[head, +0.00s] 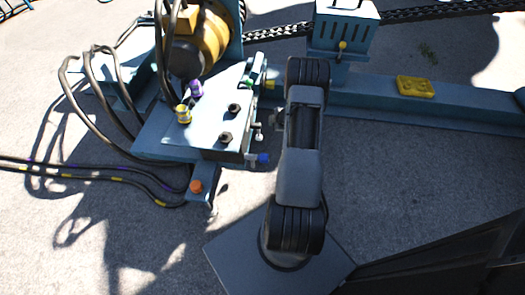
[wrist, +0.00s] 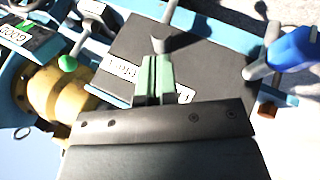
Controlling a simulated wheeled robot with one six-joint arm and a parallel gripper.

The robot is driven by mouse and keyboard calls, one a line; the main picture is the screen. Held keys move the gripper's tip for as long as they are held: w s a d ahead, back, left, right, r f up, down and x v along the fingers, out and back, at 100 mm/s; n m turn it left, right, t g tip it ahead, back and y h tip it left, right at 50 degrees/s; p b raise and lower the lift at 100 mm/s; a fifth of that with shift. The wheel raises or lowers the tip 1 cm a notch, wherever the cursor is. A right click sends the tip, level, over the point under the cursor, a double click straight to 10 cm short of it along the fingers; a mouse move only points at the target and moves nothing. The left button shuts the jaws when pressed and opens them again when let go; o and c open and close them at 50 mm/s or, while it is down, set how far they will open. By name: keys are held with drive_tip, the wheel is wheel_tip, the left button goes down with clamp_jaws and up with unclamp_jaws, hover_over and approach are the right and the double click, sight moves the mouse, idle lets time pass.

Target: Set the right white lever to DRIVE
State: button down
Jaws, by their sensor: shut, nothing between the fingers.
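In the wrist view my gripper (wrist: 155,62) is shut and empty, its pale green fingers together over a dark panel (wrist: 120,45). A pale lever (wrist: 165,28) stands just beyond the fingertips; whether they touch it I cannot tell. Another lever with a whitish knob (wrist: 91,8) is at upper left. The panel's white label (wrist: 124,69) is partly hidden by the fingers, so I cannot read the lever's setting. In the head view a small white knob (head: 258,137) shows at the blue machine's right side; my arm hides my gripper there.
A blue-handled lever (wrist: 291,52) is close on the right and a green-knobbed lever (wrist: 68,63) on the left. A yellow cylindrical part (wrist: 50,95) lies below left. In the head view, black hoses (head: 95,85) run left of the machine, and a blue beam (head: 450,103) extends right.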

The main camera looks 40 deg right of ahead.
sight(259, 133)
drive_tip(key=s+a+f+n+y+b, duration=0.15)
drive_tip(key=s+f, duration=0.25)
drive_tip(key=f, duration=0.7)
drive_tip(key=w+f+y+b, duration=0.1)
drive_tip(key=w+f+b, duration=0.5)
drive_tip(key=w, duration=0.3)
drive_tip(key=shift+w+a+f+b, duration=0.15)
drive_tip(key=shift+a+f+b, duration=0.2)
drive_tip(key=shift+f, duration=0.3)
drive_tip(key=shift+a, duration=0.15)
